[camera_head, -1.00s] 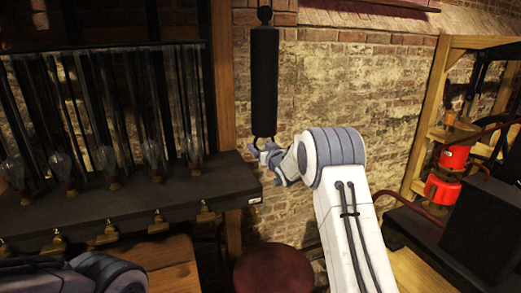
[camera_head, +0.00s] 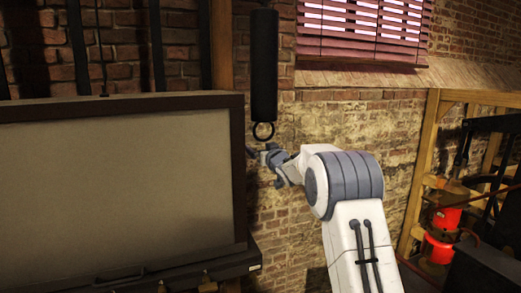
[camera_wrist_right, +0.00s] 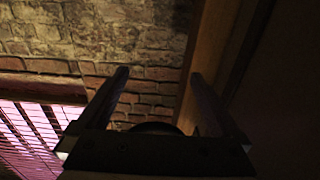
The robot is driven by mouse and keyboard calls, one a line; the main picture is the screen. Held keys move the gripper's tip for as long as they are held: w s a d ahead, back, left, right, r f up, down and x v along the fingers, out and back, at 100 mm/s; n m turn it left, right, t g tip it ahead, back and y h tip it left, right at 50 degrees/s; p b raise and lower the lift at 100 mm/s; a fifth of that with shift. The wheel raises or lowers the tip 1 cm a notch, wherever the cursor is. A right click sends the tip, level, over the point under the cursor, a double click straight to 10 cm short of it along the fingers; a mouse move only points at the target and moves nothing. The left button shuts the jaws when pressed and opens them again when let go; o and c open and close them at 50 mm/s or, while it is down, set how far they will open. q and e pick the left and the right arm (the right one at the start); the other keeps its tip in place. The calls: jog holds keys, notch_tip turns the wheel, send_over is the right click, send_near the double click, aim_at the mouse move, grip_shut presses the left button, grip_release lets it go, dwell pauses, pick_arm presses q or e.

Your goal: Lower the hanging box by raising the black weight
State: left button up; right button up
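The black weight (camera_head: 264,65) is a long dark cylinder hanging upright against the brick wall. A ring (camera_head: 263,131) hangs from its lower end. My right gripper (camera_head: 262,153) is just below the ring; whether they touch is unclear. In the right wrist view its two fingers (camera_wrist_right: 158,74) stand apart with nothing clearly gripped between them; a dark rounded shape shows low between them. The box (camera_head: 120,186), dark-framed with a pale, hazy front, stands at the left, down at the shelf, and hides the glass jars. My left gripper is out of view.
The dark shelf edge (camera_head: 205,276) runs under the box. A window with reddish blinds (camera_head: 363,32) is at upper right. A wooden frame (camera_head: 422,160) and red equipment (camera_head: 440,235) stand at the right. The wall right of the weight is clear.

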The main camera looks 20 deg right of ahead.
jog(key=s+b, duration=0.5)
jog(key=s, duration=0.5)
jog(key=shift+s+d, duration=0.2)
jog(key=shift+s, duration=0.05)
jog(key=w+p, duration=0.5)
jog(key=w, duration=0.5)
notch_tip(320, 180, down, 14)
jog(key=b, duration=0.8)
jog(key=shift+w+a+f+b, duration=0.2)
jog(key=shift+w+b, duration=0.05)
jog(key=shift+b, duration=0.1)
